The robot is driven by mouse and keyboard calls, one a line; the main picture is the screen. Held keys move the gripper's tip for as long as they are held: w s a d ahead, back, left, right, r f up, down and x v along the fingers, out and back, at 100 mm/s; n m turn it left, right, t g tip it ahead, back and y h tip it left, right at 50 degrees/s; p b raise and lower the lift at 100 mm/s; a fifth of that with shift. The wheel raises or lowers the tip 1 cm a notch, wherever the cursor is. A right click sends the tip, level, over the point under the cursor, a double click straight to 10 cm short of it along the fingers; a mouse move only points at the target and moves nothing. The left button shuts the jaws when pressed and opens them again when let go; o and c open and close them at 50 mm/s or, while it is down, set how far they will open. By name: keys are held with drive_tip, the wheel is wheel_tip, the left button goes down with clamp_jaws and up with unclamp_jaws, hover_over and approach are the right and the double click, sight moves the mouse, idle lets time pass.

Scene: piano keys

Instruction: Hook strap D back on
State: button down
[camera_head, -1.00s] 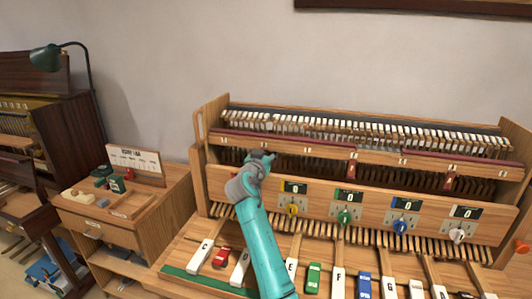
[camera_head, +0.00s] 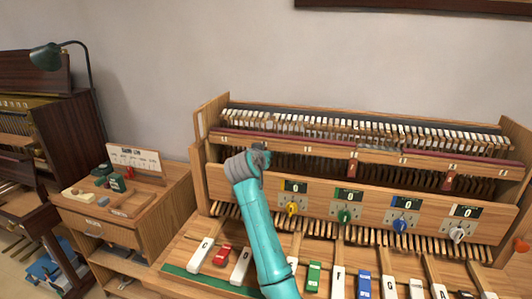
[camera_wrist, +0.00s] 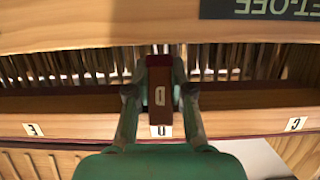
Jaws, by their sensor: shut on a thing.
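Strap D (camera_wrist: 159,85) is a dark red-brown tab with a pale letter on it. In the wrist view it sits between the two fingertips of my gripper (camera_wrist: 160,92), which is shut on it. A white label (camera_wrist: 161,131), which seems to read D, is on the wooden rail (camera_wrist: 235,122) just behind the tab in line with it. I cannot tell whether the strap touches a hook. In the head view my gripper (camera_head: 259,158) is at the left part of the piano action, in front of the rail, and its wrist hides the strap.
Labels E (camera_wrist: 33,130) and C (camera_wrist: 295,125) flank the rail. In the head view, red-brown straps (camera_head: 352,167) and (camera_head: 448,180) hang farther right. A panel with coloured knobs, such as the yellow knob (camera_head: 292,208), lies below. Large keys (camera_head: 338,282) stand in front.

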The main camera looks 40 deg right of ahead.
drive_tip(key=shift+s+a+f+g+y, duration=0.1)
drive_tip(key=shift+a+g+y, duration=0.05)
drive_tip(key=shift+g+y, duration=0.4)
drive_tip(key=shift+s+a+g+y, duration=0.15)
drive_tip(key=shift+g+y, duration=0.2)
drive_tip(key=shift+y, duration=0.3)
drive_tip(key=shift+s+a+f+g+y, duration=0.1)
drive_tip(key=shift+s+a+g+y, duration=0.15)
drive_tip(key=shift+g+y, duration=0.4)
drive_tip(key=shift+s+a+f+g+y, duration=0.1)
drive_tip(key=shift+a+g+y, duration=0.15)
drive_tip(key=shift+g+y, duration=0.35)
drive_tip(key=c, duration=1)
unclamp_jaws()
drive_tip(key=v, duration=0.7)
drive_tip(key=shift+s+r, duration=0.2)
